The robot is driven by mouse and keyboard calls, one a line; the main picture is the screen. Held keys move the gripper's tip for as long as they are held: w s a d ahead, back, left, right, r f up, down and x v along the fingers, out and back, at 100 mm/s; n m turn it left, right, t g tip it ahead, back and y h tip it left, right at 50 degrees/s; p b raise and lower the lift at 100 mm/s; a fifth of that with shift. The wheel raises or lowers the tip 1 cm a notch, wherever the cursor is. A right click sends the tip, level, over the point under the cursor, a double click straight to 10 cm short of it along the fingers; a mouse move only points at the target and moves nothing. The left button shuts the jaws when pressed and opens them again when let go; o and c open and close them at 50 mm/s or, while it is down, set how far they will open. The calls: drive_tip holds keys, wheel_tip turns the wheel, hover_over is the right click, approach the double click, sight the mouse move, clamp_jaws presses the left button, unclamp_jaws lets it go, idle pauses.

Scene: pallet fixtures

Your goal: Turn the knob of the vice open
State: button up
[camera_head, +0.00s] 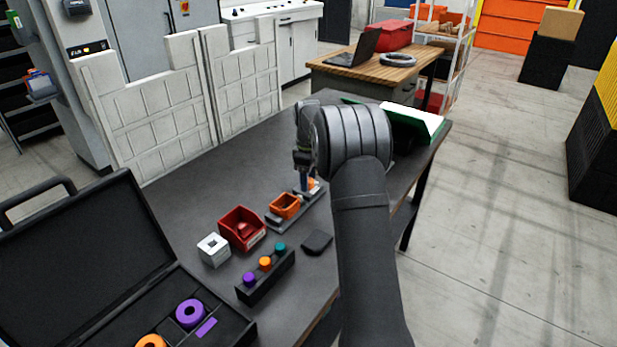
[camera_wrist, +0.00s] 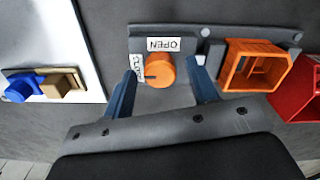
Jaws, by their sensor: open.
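The orange knob (camera_wrist: 160,70) of the vice sits on a grey fixture plate (camera_wrist: 205,36) in the wrist view. An OPEN label (camera_wrist: 163,44) is beside it, and a second label (camera_wrist: 137,68), partly hidden by the knob, lies at its left. My gripper (camera_wrist: 162,78) is open, with one blue finger on each side of the knob and visible gaps between. In the head view my gripper (camera_head: 305,185) points down at the knob (camera_head: 313,184), which is partly hidden behind the fingers. I cannot tell whether the fingertips reach down to the knob's height.
An orange open box (camera_wrist: 252,66) stands on the same plate beside the knob. A red bin (camera_head: 241,229), a white block (camera_head: 213,250) and a black rack (camera_head: 266,277) with coloured pegs stand nearer. An open black case (camera_head: 85,262) lies at the left.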

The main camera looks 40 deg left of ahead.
drive_tip(key=shift+c, duration=0.3)
drive_tip(key=c, duration=0.9)
drive_tip(key=shift+m, duration=0.3)
drive_tip(key=m, duration=0.3)
drive_tip(key=shift+m, duration=0.3)
drive_tip(key=m, duration=0.4)
drive_tip(key=shift+m, duration=0.3)
drive_tip(key=m, duration=0.4)
drive_tip(key=shift+r, duration=0.1)
drive_tip(key=shift+m, duration=2.5)
